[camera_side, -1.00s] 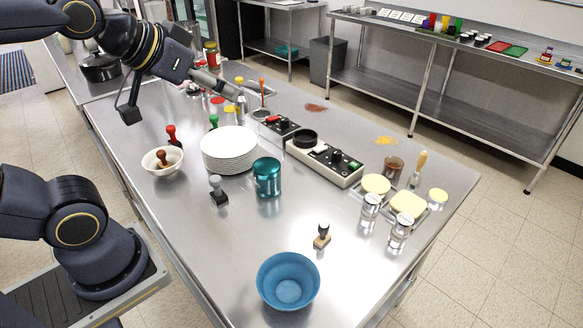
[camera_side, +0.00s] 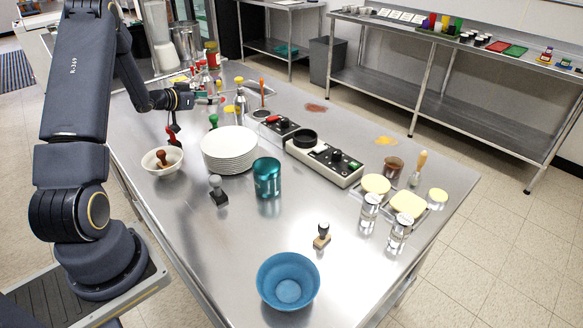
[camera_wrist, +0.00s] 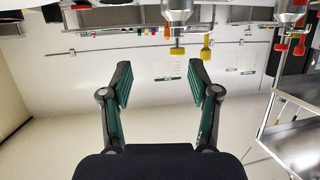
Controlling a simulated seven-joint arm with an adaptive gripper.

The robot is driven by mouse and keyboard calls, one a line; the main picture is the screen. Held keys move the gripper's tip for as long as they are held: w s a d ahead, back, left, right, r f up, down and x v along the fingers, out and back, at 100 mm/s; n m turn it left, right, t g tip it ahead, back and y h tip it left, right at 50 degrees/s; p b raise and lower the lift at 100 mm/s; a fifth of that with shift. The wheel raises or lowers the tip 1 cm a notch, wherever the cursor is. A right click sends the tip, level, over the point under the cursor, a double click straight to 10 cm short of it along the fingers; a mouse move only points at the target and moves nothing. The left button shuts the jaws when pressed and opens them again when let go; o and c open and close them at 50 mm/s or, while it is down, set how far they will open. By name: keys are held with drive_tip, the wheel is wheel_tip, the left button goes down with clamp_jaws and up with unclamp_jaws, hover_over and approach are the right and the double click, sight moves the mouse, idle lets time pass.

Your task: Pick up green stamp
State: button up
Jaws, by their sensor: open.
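The green stamp (camera_side: 213,121) stands on the steel table just behind the stack of white plates (camera_side: 229,157). Only its green handle shows clearly; the plates hide its lower part. My gripper (camera_side: 217,100) is above and behind the green stamp in the side view, apart from it and pointing roughly level to the right. In the wrist view my gripper (camera_wrist: 160,80) is open, with nothing between its two green-padded fingers. The green stamp cannot be made out in the wrist view.
A red stamp (camera_side: 172,139) is below my wrist, near a white bowl (camera_side: 151,163) with a brown-handled stamp. A grey stamp (camera_side: 217,191), a teal canister (camera_side: 267,178) and a control box (camera_side: 325,160) stand nearby. The table front around the blue bowl (camera_side: 289,291) is mostly clear.

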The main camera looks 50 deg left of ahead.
sight(213, 116)
drive_tip(key=f, duration=0.5)
drive_tip(key=s+a+f, duration=0.1)
drive_tip(key=f, duration=0.2)
drive_tip(key=shift+s+f, duration=0.1)
drive_tip(key=shift+r+x, duration=0.2)
drive_tip(key=shift+x, duration=1.25)
drive_tip(key=shift+c, duration=0.4)
clamp_jaws()
drive_tip(key=shift+r, duration=0.1)
